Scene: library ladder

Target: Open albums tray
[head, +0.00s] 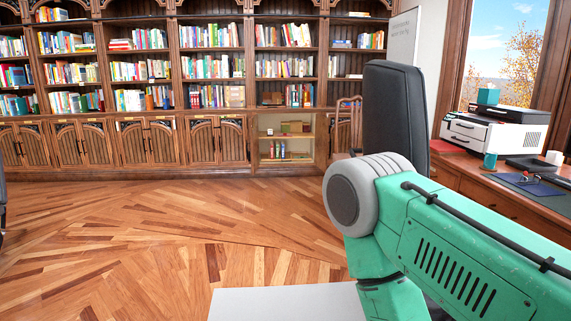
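I cannot make out a tray marked for albums in the head view. One open compartment (286,125) in the lower cabinet row holds a few boxes above and several upright books below. Closed cabinet doors (147,145) run along the row to its left. A green arm link of mine with a grey round joint fills the lower right. Neither gripper is in the view.
Tall wooden bookshelves (245,46) line the back wall. A desk (480,188) at the right carries a white printer (487,135) and a teal mug (490,161). A dark upright panel (393,110) stands before the shelves.

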